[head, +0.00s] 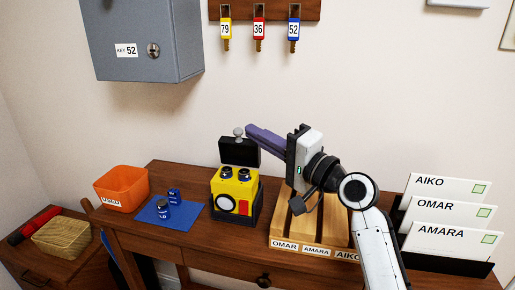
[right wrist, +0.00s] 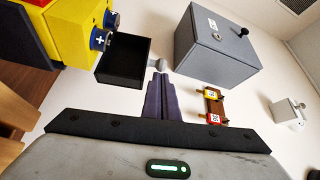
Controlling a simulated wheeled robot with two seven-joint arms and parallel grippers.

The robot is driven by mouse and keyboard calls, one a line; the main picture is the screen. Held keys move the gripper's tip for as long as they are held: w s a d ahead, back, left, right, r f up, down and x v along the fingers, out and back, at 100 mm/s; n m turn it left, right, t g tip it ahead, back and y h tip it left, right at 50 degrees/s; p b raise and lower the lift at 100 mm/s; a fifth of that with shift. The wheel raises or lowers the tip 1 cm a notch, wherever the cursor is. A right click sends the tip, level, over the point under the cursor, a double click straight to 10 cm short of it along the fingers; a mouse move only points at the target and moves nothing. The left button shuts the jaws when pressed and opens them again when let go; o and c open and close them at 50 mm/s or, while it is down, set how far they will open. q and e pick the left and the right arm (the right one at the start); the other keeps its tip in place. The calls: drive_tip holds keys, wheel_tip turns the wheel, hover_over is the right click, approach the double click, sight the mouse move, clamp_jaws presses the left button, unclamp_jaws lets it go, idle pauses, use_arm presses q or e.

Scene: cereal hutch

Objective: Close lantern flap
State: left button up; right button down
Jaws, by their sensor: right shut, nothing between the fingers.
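The yellow lantern (head: 235,190) stands on the wooden desk, in a black base. Its black flap (head: 239,151) stands raised at the back of its top, with a light knob (head: 238,132) on the flap's upper edge. Two blue-topped batteries (head: 235,173) show in the open top. My right gripper (head: 251,131) is shut and empty, its purple fingertips close beside the knob. In the right wrist view the fingertips (right wrist: 159,76) reach the knob (right wrist: 158,64) at the edge of the flap (right wrist: 125,60); I cannot tell whether they touch. My left gripper is not in view.
A blue mat (head: 180,218) with two batteries and an orange bin (head: 122,187) lie left of the lantern. A wooden slotted tray (head: 310,242) and name cards (head: 447,214) stand to the right. A grey key box (head: 150,40) and key rack (head: 270,10) hang on the wall.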

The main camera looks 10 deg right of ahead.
sight(251, 187)
drive_tip(key=n+b, duration=0.1)
drive_tip(key=s+f+n+b, duration=0.1)
drive_tip(key=b, duration=0.1)
drive_tip(key=shift+s+a+f+t+y, duration=0.2)
drive_tip(key=shift+a+f+t+y, duration=0.1)
drive_tip(key=shift+a+y, duration=0.1)
drive_tip(key=shift+s+a+f+n+y+b, duration=0.1)
drive_tip(key=shift+s+n+y+b, duration=0.4)
drive_tip(key=shift+b, duration=0.75)
drive_tip(key=n+b, duration=0.1)
drive_tip(key=s+n+y+b, duration=0.1)
drive_tip(key=b, duration=0.1)
drive_tip(key=n+b, duration=0.1)
drive_tip(key=shift+s+a+f, duration=0.15)
drive_tip(key=shift+a+f, duration=0.1)
drive_tip(key=shift+a, duration=0.15)
drive_tip(key=shift+s+a+f+n+y+b, duration=0.1)
drive_tip(key=shift+s+n+y+b, duration=0.35)
drive_tip(key=shift+n+b, duration=0.35)
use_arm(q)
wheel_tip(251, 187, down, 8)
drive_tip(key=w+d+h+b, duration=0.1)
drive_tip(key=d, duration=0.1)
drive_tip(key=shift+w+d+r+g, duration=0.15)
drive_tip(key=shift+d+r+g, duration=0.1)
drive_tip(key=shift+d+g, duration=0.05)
use_arm(e)
drive_tip(key=shift+s+a+f, duration=0.1)
drive_tip(key=shift+s+a, duration=0.15)
drive_tip(key=shift+s, duration=0.05)
